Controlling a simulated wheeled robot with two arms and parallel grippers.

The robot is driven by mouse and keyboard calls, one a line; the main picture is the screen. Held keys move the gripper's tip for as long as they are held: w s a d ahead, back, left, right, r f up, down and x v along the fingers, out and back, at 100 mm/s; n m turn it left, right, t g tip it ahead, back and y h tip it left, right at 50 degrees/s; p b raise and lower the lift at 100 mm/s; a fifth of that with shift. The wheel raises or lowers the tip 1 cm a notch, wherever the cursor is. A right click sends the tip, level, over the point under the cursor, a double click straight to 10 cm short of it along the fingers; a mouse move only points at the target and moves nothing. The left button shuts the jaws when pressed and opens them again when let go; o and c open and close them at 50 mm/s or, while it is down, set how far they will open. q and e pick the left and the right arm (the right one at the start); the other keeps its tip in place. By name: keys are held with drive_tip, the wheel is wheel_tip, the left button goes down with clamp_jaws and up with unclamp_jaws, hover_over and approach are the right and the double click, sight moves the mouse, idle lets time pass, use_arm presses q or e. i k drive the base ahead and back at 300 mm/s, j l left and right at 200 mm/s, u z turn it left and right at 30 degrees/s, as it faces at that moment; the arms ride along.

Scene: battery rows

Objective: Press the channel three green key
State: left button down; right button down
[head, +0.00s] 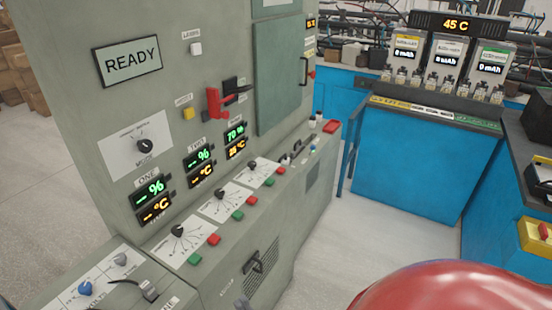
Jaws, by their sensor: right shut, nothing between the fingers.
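The sloped console has three channel panels in a row. The third and farthest one has a dark knob (252,165), a green key (268,184) and a red key (281,170) beside it. Its display (236,137) above reads 70 % in green, with an orange °C line. Only a small grey tip of my right gripper (243,302) seems to show at the bottom edge, well nearer than the third green key and apart from it. It is shut and empty. My left gripper is out of view.
Nearer panels have their own green keys (238,215) (195,258). A red-handled lever (213,103) sticks out from the cabinet above. A black handle (258,262) is on the console front. Blue benches (418,150) stand behind; grey floor (335,240) lies open between.

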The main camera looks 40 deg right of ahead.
sight(270, 182)
drive_tip(key=i+l, duration=0.1)
drive_tip(key=l, duration=0.35)
drive_tip(key=i+l, duration=0.15)
drive_tip(key=l, duration=0.3)
drive_tip(key=i+l, duration=0.1)
drive_tip(key=l, duration=0.35)
drive_tip(key=i+l, duration=0.1)
drive_tip(key=l, duration=0.35)
drive_tip(key=i+l, duration=0.15)
drive_tip(key=l, duration=0.25)
